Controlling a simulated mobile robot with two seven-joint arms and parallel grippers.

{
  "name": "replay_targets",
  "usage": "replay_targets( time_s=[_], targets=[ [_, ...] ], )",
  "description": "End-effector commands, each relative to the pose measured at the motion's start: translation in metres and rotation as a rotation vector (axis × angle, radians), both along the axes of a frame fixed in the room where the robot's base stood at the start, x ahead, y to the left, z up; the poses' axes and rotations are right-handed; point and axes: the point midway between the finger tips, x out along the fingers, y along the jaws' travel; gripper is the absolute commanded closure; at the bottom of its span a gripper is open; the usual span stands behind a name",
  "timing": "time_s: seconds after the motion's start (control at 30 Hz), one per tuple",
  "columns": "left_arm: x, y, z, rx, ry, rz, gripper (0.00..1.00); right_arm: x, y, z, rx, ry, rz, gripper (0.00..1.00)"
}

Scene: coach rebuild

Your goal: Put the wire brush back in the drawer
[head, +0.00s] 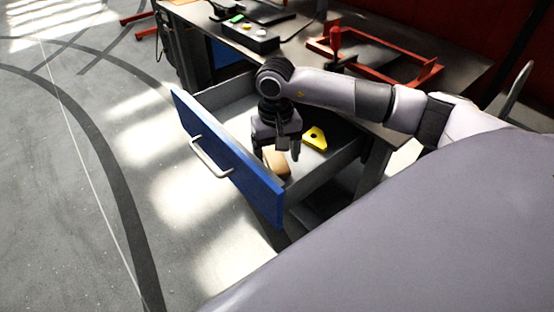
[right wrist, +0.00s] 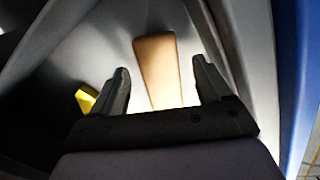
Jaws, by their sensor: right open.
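The blue-fronted drawer (head: 228,160) stands pulled out from under the workbench. A tan wooden piece (head: 278,164), which looks like the wire brush, lies inside it near the front; no bristles show. In the right wrist view the tan piece (right wrist: 155,70) appears between and beyond my fingertips. My right gripper (head: 276,153) points down into the drawer over it, fingers open and empty. It also shows at the bottom of the right wrist view (right wrist: 160,85). I cannot tell how far the fingertips are from the wood. My left gripper is out of view.
A yellow triangular piece with a dark hole (head: 315,139) lies in the drawer beside the gripper. On the workbench (head: 290,62) are a red frame (head: 378,66), a red-handled tool (head: 336,40) and a black button box (head: 249,36). The floor left of the drawer is clear.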

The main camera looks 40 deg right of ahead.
Motion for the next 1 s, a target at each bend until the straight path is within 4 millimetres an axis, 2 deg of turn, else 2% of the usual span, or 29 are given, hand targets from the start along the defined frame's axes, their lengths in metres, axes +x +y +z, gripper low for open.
replay_targets(
  time_s=[0.2, 0.4, 0.6, 1.0],
  targets=[
    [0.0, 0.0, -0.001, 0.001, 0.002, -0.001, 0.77, 0.002, 0.0, 0.051, 0.0, -0.007, 0.0, 0.22],
    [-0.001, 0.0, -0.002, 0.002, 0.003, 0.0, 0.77, 0.003, 0.0, 0.085, 0.0, -0.003, 0.001, 0.22],
    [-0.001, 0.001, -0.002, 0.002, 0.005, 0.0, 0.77, 0.002, 0.0, 0.098, 0.0, 0.0, 0.0, 0.22],
    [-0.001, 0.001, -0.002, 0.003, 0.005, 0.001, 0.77, 0.002, 0.0, 0.098, 0.0, 0.0, 0.0, 0.22]
  ],
)
